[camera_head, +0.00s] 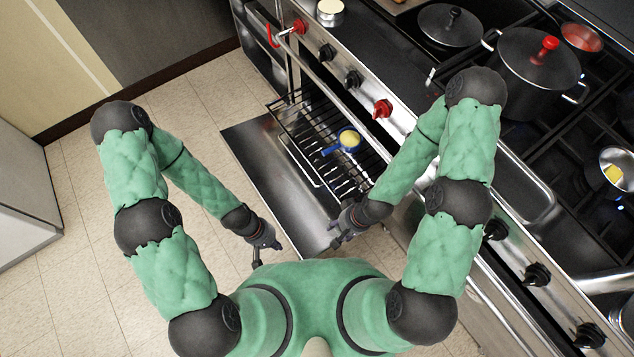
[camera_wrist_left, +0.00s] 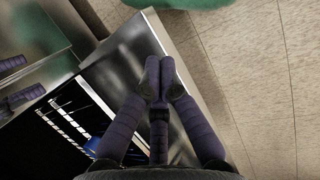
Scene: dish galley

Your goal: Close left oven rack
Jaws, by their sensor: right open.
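The left oven door (camera_head: 270,165) is folded down, a flat steel panel. The wire oven rack (camera_head: 292,115) sticks out of the oven over the door. A small blue pan (camera_head: 331,150) with yellow contents sits on the rack. The rack (camera_wrist_left: 70,122) also shows there. My right gripper (camera_head: 336,238) is open and empty by the door's near corner. The oven's inside is mostly hidden.
The stove front with red and black knobs (camera_head: 353,79) stands above the oven. A large lidded pot (camera_head: 535,75) and a lidded pan (camera_head: 449,27) stand on the stovetop. A white cabinet (camera_head: 22,190) is at the far left. The tiled floor (camera_head: 70,270) on the left is clear.

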